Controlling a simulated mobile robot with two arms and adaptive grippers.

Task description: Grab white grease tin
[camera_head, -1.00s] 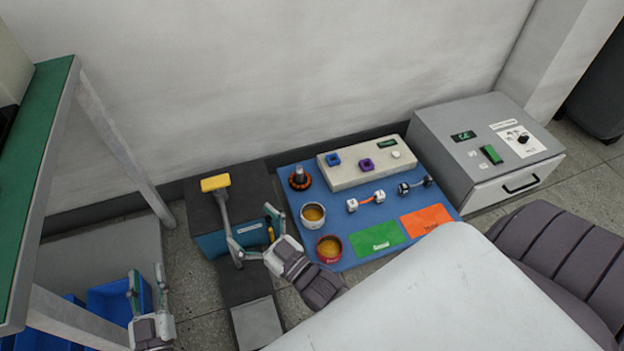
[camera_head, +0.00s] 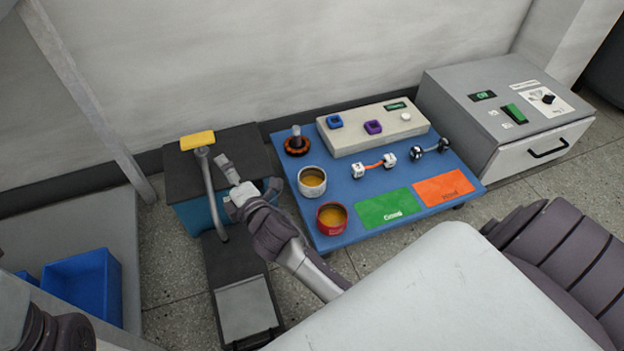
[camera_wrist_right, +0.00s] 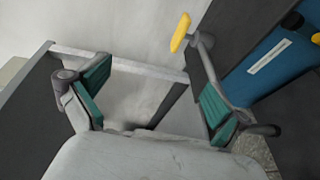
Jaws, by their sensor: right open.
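The white grease tin (camera_head: 312,181), a round open tin with yellowish grease inside, stands on the left part of the blue mat in the head view. A red tin (camera_head: 332,217) of similar shape stands just in front of it. My right gripper (camera_head: 246,177) is to the left of the white tin, over the dark bench, apart from it and empty. In the right wrist view my right gripper (camera_wrist_right: 152,82) has its green-padded fingers spread wide, and no tin shows there. My left gripper is out of view; only a dark arm part shows at the lower left.
A yellow-topped lever (camera_head: 198,140) stands close to my right gripper, on the dark bench (camera_head: 182,180). The blue mat (camera_head: 345,185) also holds an orange-black part (camera_head: 297,144) and linked small parts (camera_head: 373,166). A grey box (camera_head: 500,110) stands at right.

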